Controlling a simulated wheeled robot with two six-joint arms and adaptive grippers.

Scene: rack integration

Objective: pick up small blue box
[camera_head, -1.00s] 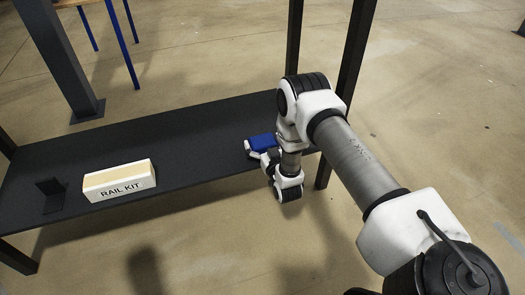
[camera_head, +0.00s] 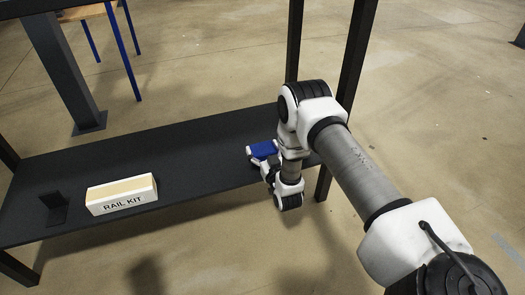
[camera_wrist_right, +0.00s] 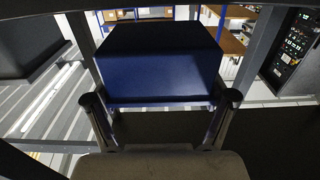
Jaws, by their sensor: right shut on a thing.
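The small blue box (camera_head: 263,149) is at the right end of the dark shelf in the head view, partly hidden by my right arm. In the right wrist view the blue box (camera_wrist_right: 160,75) fills the upper middle, directly in front of the gripper. My right gripper (camera_head: 262,163) is at the box's near side. In the wrist view its two fingers (camera_wrist_right: 161,104) are spread at the left and right of the box's lower part, shut on it. I cannot tell whether the box is clear of the shelf. My left gripper is not in view.
The dark shelf (camera_head: 180,160) also carries a white rail kit box (camera_head: 121,194) and a small black bracket (camera_head: 54,208) at its left. Dark rack posts (camera_head: 345,105) stand close beside my right arm. The middle of the shelf is clear.

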